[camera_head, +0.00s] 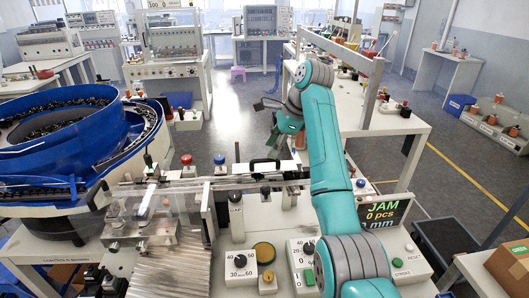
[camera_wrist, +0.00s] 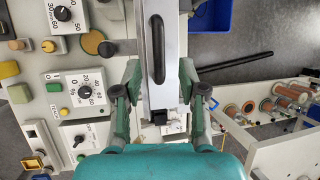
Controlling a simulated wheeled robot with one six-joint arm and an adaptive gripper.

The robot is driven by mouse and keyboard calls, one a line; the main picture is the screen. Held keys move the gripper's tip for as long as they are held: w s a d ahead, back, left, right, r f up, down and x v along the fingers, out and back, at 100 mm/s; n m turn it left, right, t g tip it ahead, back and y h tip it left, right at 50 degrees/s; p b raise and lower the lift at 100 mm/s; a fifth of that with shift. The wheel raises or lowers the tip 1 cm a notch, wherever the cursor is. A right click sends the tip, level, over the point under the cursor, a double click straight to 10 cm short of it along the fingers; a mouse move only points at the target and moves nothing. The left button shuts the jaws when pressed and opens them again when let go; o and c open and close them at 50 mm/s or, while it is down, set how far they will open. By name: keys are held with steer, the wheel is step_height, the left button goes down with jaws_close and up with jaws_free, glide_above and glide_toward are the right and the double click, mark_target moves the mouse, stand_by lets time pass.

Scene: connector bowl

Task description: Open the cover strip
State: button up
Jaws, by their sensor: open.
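The cover strip (camera_wrist: 173,28) is a long pale strip with a black bar handle (camera_wrist: 155,50) on top, running up and down in the wrist view. In the head view the black handle (camera_head: 262,163) shows on the rail left of my arm. My gripper (camera_wrist: 160,74) is open, with its green fingers on either side of the strip in the wrist view and nothing held. In the head view my gripper (camera_head: 266,121) hangs behind the handle in the picture; its height above the strip is unclear. A small black block (camera_wrist: 172,126) sits near the strip's lower end.
A blue bowl feeder (camera_head: 95,160) stands at the left, joined to the rail. A control panel with dials (camera_head: 240,262) and a JAM display (camera_head: 385,212) lies in front. Red (camera_head: 187,160) and blue (camera_head: 219,160) knobs stand behind the rail. Floor is open beyond.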

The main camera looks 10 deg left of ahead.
mark_target(267, 159)
steer(key=shift+x, duration=2.05)
jaws_close()
